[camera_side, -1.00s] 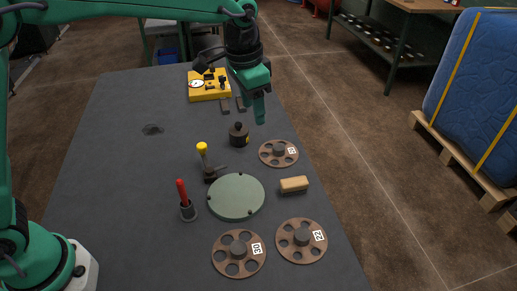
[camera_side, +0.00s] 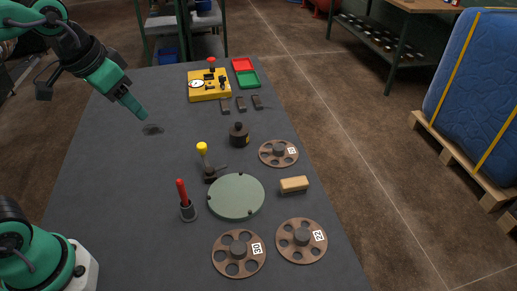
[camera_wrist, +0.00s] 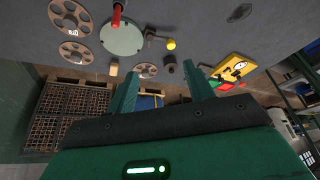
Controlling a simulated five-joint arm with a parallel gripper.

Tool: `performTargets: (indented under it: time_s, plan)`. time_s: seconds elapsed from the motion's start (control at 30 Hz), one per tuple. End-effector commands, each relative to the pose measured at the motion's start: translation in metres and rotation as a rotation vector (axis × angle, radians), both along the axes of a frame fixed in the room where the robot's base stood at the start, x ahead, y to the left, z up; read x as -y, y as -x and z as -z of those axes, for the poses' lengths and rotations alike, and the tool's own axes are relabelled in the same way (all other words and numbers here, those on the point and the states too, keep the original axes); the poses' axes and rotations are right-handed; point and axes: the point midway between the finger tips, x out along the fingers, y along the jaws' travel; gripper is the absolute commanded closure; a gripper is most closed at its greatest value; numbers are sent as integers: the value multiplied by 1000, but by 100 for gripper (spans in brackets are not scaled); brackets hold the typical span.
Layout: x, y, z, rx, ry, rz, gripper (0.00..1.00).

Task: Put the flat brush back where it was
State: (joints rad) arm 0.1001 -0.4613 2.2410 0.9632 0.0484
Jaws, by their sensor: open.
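A small tan block (camera_side: 293,185), which looks like the flat brush, lies on the dark table near its right edge, right of the round green plate (camera_side: 236,196). It also shows in the wrist view (camera_wrist: 113,69). My gripper (camera_side: 142,114) hangs over the left back part of the table, far from the block. In the wrist view its two fingers (camera_wrist: 164,84) are spread with nothing between them. A dark oval patch (camera_side: 153,129) on the table shows just below the gripper in the side view.
Spoked discs (camera_side: 238,254) lie around the plate. A red-handled tool (camera_side: 185,200) stands in a holder, and a yellow-knobbed stand (camera_side: 208,163) and dark weight (camera_side: 239,135) are upright. The table's left side is mostly clear.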

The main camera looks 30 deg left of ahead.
Motion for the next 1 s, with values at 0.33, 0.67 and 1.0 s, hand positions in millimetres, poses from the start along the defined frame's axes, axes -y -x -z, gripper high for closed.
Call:
performTargets:
  time_s: [0.33,0.67,1.0]
  plan:
    - [-26,56,24,79,21,-122,48]
    - [-29,66,31,92,25,-145,48]
    - [-29,66,31,92,26,-144,48]
